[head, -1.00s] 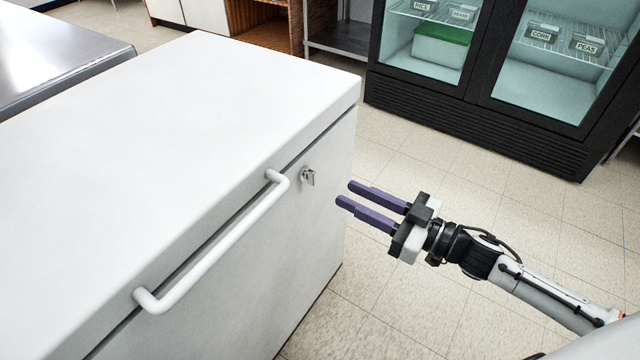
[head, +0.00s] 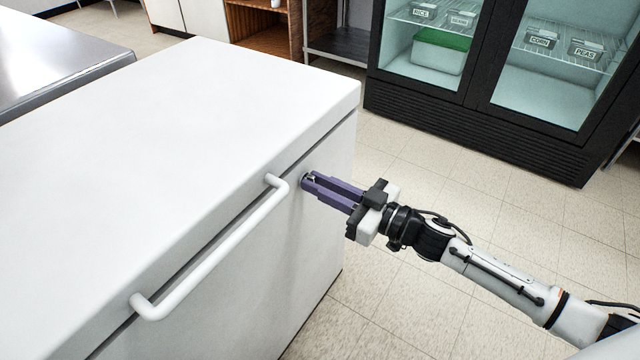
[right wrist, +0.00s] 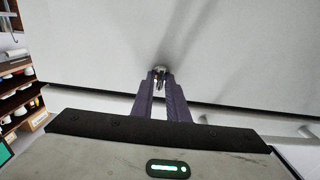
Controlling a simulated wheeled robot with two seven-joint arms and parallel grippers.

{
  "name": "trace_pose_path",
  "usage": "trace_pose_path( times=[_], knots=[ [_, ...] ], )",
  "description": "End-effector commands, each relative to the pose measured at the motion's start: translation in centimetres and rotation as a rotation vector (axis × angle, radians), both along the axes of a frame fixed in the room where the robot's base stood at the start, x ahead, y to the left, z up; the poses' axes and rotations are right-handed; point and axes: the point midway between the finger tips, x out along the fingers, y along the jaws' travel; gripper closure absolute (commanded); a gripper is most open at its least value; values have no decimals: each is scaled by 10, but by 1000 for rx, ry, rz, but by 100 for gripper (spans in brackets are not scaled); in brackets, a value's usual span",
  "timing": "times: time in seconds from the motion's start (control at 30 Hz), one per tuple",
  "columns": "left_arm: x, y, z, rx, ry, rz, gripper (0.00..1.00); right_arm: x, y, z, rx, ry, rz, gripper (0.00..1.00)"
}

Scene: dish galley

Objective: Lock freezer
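The white chest freezer (head: 190,130) fills the left of the head view, and its lid is down. Its front lock, with a small metal key (right wrist: 159,77), sits just right of the white handle (head: 215,245). In the head view only a bit of the lock shows past the fingertips. My right gripper (head: 304,181) reaches the lock from the right. Its two purple fingers stand one on each side of the key, close against it with a narrow gap between them. My left gripper is not in view.
A glass-door cabinet (head: 475,120) with labelled boxes stands behind at the right. A steel table (head: 60,55) is at the far left. The tiled floor (head: 430,300) right of the freezer is clear. The handle lies close to the gripper's fingers.

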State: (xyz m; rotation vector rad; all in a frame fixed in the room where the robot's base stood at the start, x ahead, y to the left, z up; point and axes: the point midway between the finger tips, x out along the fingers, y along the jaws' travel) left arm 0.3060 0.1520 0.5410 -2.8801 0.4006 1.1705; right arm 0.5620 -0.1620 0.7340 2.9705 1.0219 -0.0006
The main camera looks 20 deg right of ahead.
Motion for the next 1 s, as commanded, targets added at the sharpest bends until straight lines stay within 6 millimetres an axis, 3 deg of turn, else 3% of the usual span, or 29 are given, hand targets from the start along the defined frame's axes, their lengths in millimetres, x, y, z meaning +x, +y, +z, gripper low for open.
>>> trace_pose_path(
  times=[0.47,1.0],
  knots=[
    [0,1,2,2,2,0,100,0,0,1,-45,-36,0,100],
    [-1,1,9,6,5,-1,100,-1,1,1,-393,-308,-1,100]
  ],
)
